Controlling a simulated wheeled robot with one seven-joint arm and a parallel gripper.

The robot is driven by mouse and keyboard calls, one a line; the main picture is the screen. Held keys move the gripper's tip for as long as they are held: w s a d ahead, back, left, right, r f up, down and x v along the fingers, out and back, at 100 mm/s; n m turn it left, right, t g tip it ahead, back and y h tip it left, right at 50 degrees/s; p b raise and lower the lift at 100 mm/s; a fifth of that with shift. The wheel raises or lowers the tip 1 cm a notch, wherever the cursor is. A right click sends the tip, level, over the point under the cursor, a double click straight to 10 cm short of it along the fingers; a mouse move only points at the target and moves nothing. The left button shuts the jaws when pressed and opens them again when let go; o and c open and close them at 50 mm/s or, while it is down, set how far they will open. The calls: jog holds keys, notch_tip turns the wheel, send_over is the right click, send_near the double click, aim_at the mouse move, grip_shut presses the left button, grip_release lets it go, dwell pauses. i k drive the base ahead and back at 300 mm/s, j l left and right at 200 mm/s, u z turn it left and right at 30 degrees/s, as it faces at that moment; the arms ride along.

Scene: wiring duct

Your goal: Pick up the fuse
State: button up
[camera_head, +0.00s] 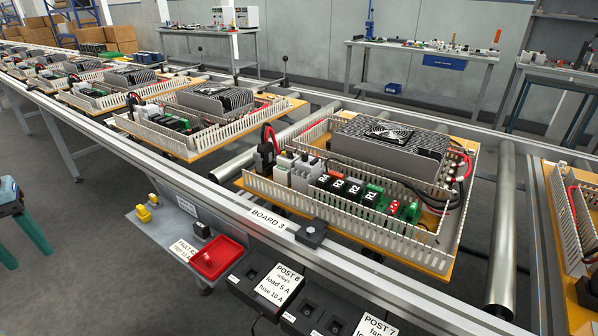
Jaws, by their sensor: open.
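No part is clearly marked as the fuse. A small red piece with pale spots (393,207) sits between green parts in the front row of the board (445,262). Small yellow pieces (143,213) are on the grey shelf at the front left of the line. I cannot tell whether any of these is the fuse. My gripper (22,240) is at the left edge, partly cut off, with two teal fingers spread apart. Nothing shows between them, and it is far from the board and apart from the shelf.
A red tray (217,260) is on the shelf beside a handwritten card (185,250). Black labelled boxes (268,283) stand at the front. The conveyor rail (225,197) runs before the boards. A fan-topped power unit (390,143) rises behind the front row. Floor at left is clear.

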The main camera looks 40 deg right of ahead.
aim_at(412, 211)
jog(key=k+l+z, duration=0.4)
jog(key=l, duration=0.25)
jog(key=k+l+z, duration=0.2)
jog(key=l, duration=0.2)
